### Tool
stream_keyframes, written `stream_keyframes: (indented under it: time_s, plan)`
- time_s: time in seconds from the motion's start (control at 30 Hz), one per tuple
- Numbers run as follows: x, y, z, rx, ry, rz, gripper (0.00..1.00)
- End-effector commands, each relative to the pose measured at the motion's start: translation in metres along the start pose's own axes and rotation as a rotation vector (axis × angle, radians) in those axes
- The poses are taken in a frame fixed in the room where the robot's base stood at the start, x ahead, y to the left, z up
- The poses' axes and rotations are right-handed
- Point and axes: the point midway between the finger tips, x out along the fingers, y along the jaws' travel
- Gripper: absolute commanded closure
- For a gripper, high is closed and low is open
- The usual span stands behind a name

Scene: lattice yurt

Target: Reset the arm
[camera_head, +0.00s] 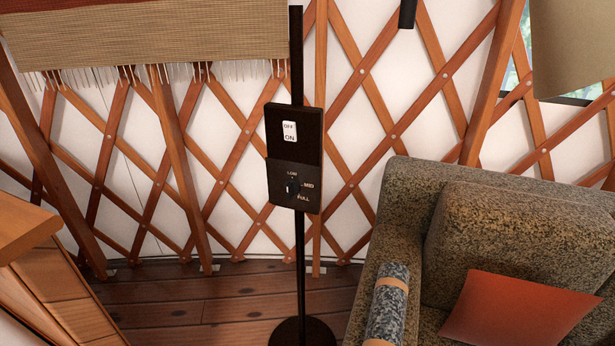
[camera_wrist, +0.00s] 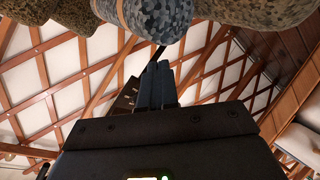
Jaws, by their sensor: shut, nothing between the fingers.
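A black control box (camera_head: 294,158) on a thin stand is near the middle of that view. It has a white OFF/ON switch (camera_head: 289,132) and a dial (camera_head: 292,187) marked LOW, MIDI and FULL.
A speckled sofa (camera_head: 415,190) with an orange cushion (camera_head: 520,309) stands at right. A grey speckled roll (camera_head: 391,272) lies at its left arm. A wooden piece of furniture (camera_head: 50,275) is at left. Wooden floor (camera_head: 200,300) is open between them, before the lattice wall (camera_head: 240,215).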

Motion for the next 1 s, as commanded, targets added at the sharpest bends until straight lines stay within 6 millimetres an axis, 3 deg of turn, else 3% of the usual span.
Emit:
stream_keyframes:
  time_s: [0.1,0.27,0.6,0.8,1.0]
  plan:
    - [-0.045,-0.003,0.028,0.119,0.012,-0.021,1.00]
    - [-0.106,0.002,0.049,0.293,0.038,-0.027,1.00]
    - [-0.235,0.041,0.056,0.669,0.089,0.044,1.00]
    - [-0.287,0.070,0.048,0.832,0.114,0.111,1.00]
    - [-0.306,0.083,0.043,0.894,0.126,0.143,1.00]
